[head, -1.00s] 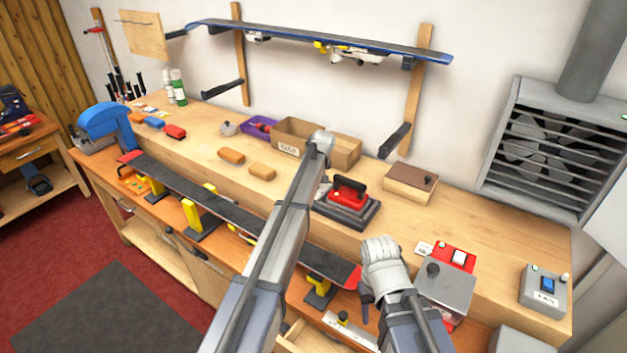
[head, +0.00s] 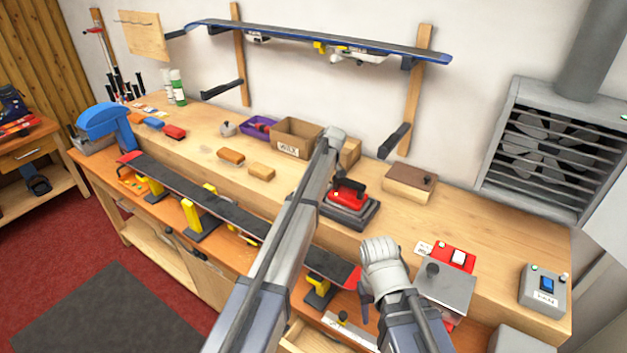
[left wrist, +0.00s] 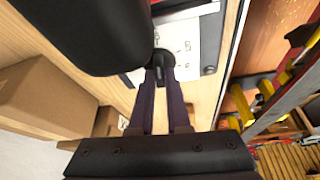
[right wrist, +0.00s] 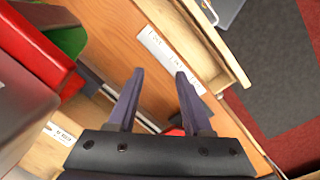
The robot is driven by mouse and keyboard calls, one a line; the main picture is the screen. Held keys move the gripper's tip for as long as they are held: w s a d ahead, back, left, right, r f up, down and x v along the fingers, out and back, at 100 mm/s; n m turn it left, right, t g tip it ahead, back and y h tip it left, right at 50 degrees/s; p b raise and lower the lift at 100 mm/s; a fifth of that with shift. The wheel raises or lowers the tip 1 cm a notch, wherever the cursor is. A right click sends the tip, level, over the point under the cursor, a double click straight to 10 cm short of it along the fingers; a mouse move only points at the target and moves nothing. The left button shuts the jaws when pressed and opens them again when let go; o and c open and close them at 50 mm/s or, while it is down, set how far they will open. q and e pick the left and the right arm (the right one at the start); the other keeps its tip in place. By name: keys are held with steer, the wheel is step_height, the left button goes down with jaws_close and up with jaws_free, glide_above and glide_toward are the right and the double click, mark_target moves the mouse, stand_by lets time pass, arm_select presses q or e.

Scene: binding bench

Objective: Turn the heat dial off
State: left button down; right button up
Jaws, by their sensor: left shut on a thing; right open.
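In the left wrist view my left gripper (left wrist: 161,76) is shut on a small dark knob, the heat dial (left wrist: 163,57), on a white panel (left wrist: 186,36) with small printed marks. The fingers partly cover the dial, so its setting cannot be read.
A red iron (head: 348,193) stands on a dark base beside my left arm. A dark ski or board (head: 190,195) lies across yellow-topped vises (head: 191,215). A cardboard wax box (head: 291,140) stands behind. An open drawer (right wrist: 200,45) lies below my right gripper.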

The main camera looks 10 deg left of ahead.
stand_by(0.3)
arm_select(q)
steer(key=c, duration=0.9)
jaws_free()
steer(key=p+v, duration=0.7)
steer(key=shift+s+r, duration=0.1)
steer(key=shift+r, duration=0.3)
